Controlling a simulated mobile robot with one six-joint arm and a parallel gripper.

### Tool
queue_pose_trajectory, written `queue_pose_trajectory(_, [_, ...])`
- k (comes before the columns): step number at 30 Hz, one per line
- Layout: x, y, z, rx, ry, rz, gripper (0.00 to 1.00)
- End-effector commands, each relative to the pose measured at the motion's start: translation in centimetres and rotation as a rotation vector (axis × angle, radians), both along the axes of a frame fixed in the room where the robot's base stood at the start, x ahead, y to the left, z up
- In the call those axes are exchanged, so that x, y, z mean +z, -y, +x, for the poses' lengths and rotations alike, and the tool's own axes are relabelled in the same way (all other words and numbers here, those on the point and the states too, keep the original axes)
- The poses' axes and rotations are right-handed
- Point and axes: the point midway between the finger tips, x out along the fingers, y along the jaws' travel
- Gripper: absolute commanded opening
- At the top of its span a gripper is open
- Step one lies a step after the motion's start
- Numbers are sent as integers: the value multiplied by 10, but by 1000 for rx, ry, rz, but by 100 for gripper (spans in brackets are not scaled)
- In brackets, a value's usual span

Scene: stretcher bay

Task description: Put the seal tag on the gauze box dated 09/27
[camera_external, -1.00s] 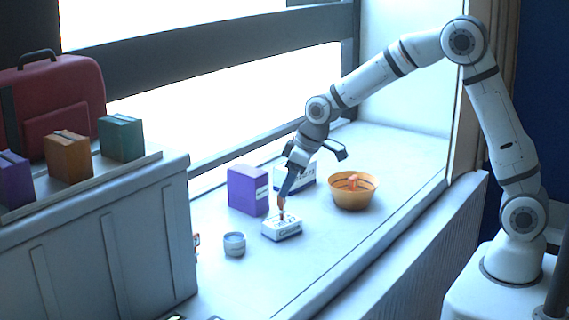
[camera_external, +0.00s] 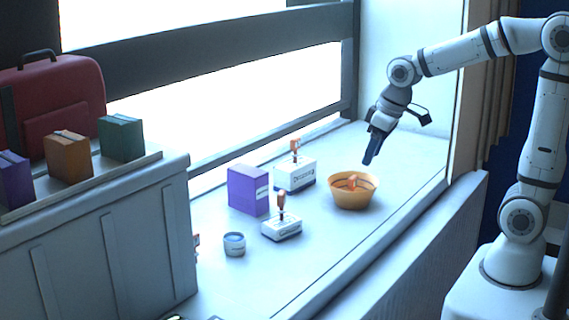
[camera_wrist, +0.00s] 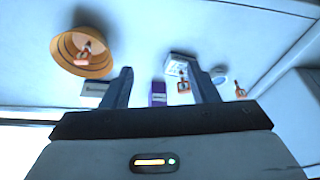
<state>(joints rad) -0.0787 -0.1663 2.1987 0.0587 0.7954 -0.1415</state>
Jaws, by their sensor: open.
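Two white boxes with printed labels stand on the ledge: a front one (camera_external: 283,231) and a back one (camera_external: 296,176). An orange-topped tag (camera_external: 281,201) stands upright on the front box, and another (camera_external: 295,148) on the back box. The dates are too small to read. An orange tag (camera_external: 352,183) lies inside a tan bowl (camera_external: 354,200). My gripper (camera_external: 370,158) is open and empty, in the air above and behind the bowl. The wrist view shows the bowl (camera_wrist: 66,50) left of the fingers and the front box (camera_wrist: 178,60) beyond them.
A purple box (camera_external: 245,190) stands left of the white boxes, and a small round tin (camera_external: 234,245) stands in front. A small orange item (camera_external: 197,240) shows partly at the cabinet's edge. The ledge is clear right of the bowl. A window bar runs behind.

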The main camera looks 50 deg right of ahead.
Motion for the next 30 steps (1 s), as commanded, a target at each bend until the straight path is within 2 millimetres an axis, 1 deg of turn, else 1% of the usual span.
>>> queue_pose_trajectory(1, [1,9,-27,-32,-5,-2,54])
queue_pose_trajectory(3, [-2,20,-59,-75,-21,-6,54])
queue_pose_trajectory(6, [-9,30,-97,-128,-38,-9,54])
queue_pose_trajectory(9, [-16,36,-122,-163,-51,-14,54])
queue_pose_trajectory(10, [-18,37,-128,-171,-55,-15,54])
queue_pose_trajectory(12, [-20,39,-136,-182,-59,-16,54])
queue_pose_trajectory(15, [-22,40,-140,-189,-62,-17,54])
queue_pose_trajectory(30, [-22,40,-139,-189,-62,-17,54])
